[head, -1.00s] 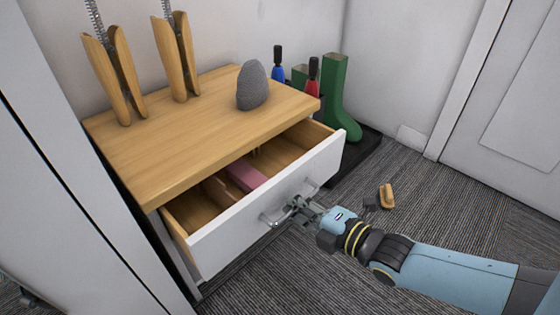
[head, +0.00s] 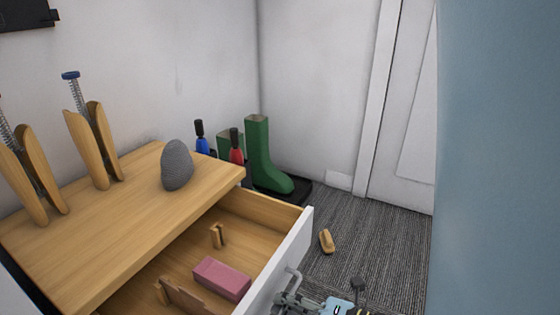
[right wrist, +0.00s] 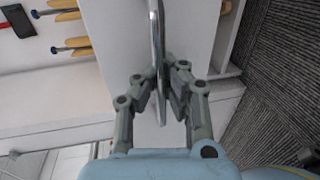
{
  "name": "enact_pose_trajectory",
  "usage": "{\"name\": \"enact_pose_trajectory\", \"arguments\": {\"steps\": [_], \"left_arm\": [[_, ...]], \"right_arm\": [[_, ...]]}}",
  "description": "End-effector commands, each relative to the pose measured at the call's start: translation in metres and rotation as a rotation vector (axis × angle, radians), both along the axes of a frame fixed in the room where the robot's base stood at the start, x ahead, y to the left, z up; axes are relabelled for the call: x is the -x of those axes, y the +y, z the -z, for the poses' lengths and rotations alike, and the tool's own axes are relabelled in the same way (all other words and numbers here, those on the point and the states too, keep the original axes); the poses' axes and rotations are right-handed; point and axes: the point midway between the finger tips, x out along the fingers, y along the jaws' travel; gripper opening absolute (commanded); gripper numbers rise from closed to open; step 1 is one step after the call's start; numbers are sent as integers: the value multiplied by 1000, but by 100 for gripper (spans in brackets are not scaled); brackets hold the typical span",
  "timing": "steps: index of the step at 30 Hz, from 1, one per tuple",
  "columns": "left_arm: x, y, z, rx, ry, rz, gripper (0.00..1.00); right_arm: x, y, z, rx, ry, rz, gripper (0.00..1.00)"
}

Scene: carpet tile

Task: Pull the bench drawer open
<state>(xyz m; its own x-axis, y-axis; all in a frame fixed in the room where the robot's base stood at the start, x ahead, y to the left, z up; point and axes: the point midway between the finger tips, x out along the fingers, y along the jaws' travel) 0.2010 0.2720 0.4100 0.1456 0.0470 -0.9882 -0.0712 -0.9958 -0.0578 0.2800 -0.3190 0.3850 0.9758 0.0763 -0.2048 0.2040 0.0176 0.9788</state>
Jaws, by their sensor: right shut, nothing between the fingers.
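The wooden bench (head: 110,225) stands at left in the head view, its drawer pulled well out. The drawer's white front (head: 288,255) faces lower right and carries a metal handle (head: 294,277). Inside lie a pink block (head: 222,279), a small wooden piece (head: 217,236) and a brown wooden object (head: 182,296). My right gripper (head: 290,300) is at the handle by the bottom edge. In the right wrist view the handle bar (right wrist: 157,50) runs by the fingertips of my right gripper (right wrist: 160,85), which is shut with nothing gripped. My left gripper is out of view.
A grey stone (head: 177,165) and wooden shoe trees (head: 95,145) stand on the bench. Green boots (head: 260,155) stand on a black tray (head: 297,190) behind. A brush (head: 326,241) lies on the carpet (head: 370,250). A blue part of mine hides the right side.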

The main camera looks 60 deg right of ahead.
Motion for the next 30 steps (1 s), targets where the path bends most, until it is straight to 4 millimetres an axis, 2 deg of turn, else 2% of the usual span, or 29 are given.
{"name": "enact_pose_trajectory", "arguments": {"steps": [9,17,25,30], "left_arm": [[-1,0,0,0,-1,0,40],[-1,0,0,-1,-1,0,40],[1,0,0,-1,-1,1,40],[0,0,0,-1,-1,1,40]], "right_arm": [[0,0,0,1,-2,-1,1],[0,0,0,0,-1,0,34],[1,0,0,0,0,0,34],[21,-2,-3,1,3,-1,34]]}}
